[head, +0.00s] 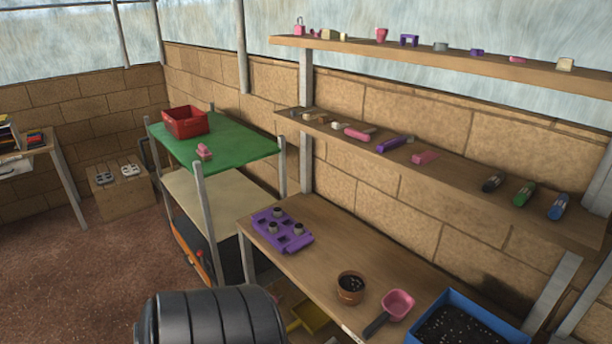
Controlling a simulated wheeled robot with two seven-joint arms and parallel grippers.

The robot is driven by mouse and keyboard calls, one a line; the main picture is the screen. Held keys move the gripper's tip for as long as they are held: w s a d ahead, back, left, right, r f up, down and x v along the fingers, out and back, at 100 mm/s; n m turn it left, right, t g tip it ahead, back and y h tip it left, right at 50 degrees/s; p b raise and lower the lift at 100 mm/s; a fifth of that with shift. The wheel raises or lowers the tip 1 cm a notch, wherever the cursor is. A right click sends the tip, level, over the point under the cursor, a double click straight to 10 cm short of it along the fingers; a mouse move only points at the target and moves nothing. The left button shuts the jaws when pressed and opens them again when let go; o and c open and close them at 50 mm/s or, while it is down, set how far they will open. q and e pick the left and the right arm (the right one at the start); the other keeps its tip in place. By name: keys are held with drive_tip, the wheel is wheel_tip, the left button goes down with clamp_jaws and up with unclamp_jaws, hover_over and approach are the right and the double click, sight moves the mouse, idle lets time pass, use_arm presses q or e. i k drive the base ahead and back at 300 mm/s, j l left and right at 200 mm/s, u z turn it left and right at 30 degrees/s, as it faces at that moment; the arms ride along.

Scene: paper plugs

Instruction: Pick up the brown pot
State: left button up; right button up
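The brown pot (350,288) stands upright on the wooden bench near its front edge. It looks filled with dark soil with a few pale specks. It sits to the left of a pink scoop and to the right of a purple tray. Neither of my grippers shows in the head view, and nothing is seen touching the pot.
On the bench (330,241) are a purple tray (297,241) with small pots, a pink scoop (397,304) with a dark handle, and a blue soil bin (446,295). Shelves (352,138) with tools hang above. Bare wood lies behind the pot.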

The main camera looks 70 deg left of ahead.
sight(351, 285)
drive_tip(key=u, duration=1.65)
drive_tip(key=j, duration=0.1)
drive_tip(key=i, duration=0.05)
